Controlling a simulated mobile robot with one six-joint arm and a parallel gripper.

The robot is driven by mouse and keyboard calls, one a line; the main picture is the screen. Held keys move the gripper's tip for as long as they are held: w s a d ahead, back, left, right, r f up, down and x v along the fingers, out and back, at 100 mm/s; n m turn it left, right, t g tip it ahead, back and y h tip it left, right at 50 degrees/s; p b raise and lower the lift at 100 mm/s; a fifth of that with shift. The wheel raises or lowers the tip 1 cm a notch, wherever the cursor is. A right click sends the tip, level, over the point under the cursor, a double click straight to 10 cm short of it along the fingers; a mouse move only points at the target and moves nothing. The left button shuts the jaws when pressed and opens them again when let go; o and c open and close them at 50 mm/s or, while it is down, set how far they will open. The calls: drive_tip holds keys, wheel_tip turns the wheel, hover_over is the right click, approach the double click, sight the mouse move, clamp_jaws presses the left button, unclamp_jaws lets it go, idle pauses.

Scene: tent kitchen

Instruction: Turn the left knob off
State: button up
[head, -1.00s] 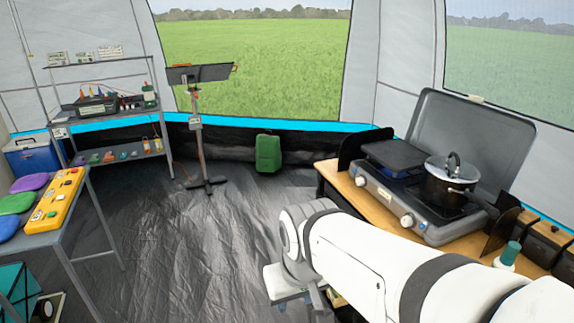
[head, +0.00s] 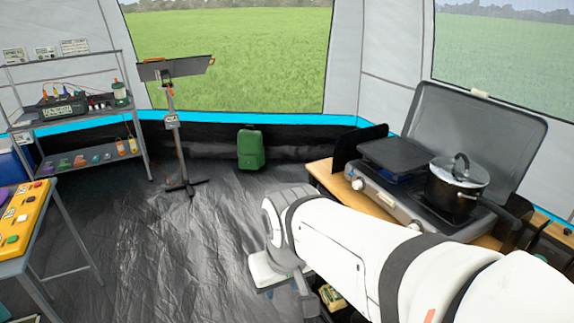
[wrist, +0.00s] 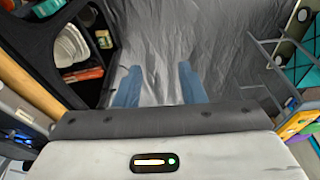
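The grey camping stove (head: 384,196) stands on a wooden counter at the right of the head view, with its lid raised. Its left knob (head: 356,184) is a small light knob on the front face, clear of my arm. A second knob (head: 413,226) shows just above my white arm. A dark pot with a lid (head: 456,187) sits on the right burner and a dark flat plate (head: 392,153) covers the left side. In the wrist view my gripper (wrist: 159,88) has its two bluish fingers apart, with only floor between them. The knob's exact setting is too small to tell.
In the wrist view, dark shelves (wrist: 75,50) holding dishes stand close at left. The table with a yellow board (head: 22,222) is at far left in the head view. A lamp stand (head: 178,130) and a green case (head: 251,149) stand at the back. The middle floor is clear.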

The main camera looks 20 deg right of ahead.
drive_tip(key=shift+o, duration=1.4)
drive_tip(key=shift+w+d, duration=0.25)
drive_tip(key=shift+d, duration=0.05)
drive_tip(key=shift+o, duration=0.3)
drive_tip(key=w+d+f+n+g+h+b, duration=0.3)
drive_tip(key=w+d+n+h, duration=0.5)
drive_tip(key=w+d, duration=1)
drive_tip(key=shift+w+d+f+n+g+h, duration=0.45)
drive_tip(key=shift+d+h, duration=0.35)
drive_tip(key=shift+d, duration=0.4)
drive_tip(key=n+t+h+b, duration=0.2)
drive_tip(key=n+t+h, duration=0.1)
drive_tip(key=n+h, duration=0.6)
approach(355, 186)
drive_tip(key=shift+n+g+y, duration=0.25)
drive_tip(key=shift+n+y, duration=0.05)
drive_tip(key=shift+n, duration=0.15)
drive_tip(key=d, duration=0.5)
drive_tip(key=w+d+p, duration=0.1)
drive_tip(key=d, duration=0.2)
drive_tip(key=shift+d+r, duration=0.25)
drive_tip(key=c, duration=1)
